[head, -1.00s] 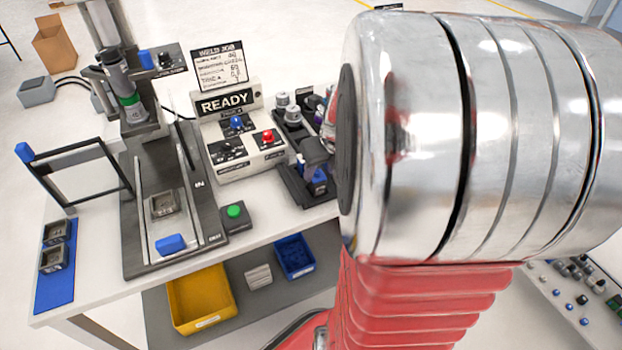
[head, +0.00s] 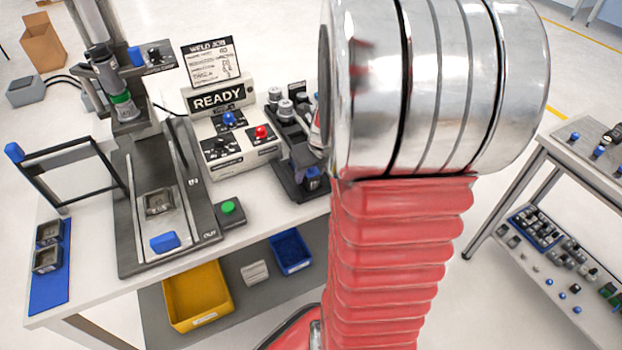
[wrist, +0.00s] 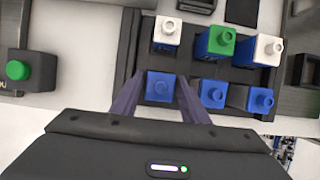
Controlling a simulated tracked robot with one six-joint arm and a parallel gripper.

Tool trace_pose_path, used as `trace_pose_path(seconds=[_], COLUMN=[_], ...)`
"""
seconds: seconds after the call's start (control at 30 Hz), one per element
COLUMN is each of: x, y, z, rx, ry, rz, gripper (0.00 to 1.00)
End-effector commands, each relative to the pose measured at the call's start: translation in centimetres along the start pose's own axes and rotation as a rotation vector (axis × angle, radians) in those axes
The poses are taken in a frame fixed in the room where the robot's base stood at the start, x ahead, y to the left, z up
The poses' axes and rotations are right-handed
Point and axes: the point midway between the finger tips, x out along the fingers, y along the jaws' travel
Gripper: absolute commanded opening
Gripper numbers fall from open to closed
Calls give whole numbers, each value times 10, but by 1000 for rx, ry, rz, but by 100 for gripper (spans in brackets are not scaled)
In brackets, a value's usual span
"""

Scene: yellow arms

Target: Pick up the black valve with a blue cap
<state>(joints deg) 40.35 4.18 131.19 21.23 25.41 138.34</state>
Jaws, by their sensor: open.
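I cannot pick out a black valve with a blue cap with certainty. In the wrist view a dark tray holds several small blue-bodied pieces with white, green or blue tops. My gripper (wrist: 157,98) is open, its fingers on either side of a blue-topped piece (wrist: 160,87) in the near left of the tray. Whether they touch it is unclear. Other blue-topped pieces (wrist: 213,94) sit to its right. Small dark pieces with blue tops (head: 598,152) stand on the right table.
Left of the tray are a control box marked READY (head: 216,98) and a green button box (head: 230,212). A press stand (head: 200,215) is further left. A yellow bin (head: 199,293) and a blue bin (head: 291,252) are below. A lower shelf (head: 530,285) at right holds several small parts.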

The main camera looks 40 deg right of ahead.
Motion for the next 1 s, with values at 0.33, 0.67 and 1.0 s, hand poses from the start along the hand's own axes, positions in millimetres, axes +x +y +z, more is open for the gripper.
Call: trace_pose_path(seconds=[0.33,0.67,1.0], x=[0,0,-9], y=[0,0,0], z=[0,0,4], rx=[0,1,0], ry=[0,0,-3], rz=[0,0,-1], gripper=[27,8,8])
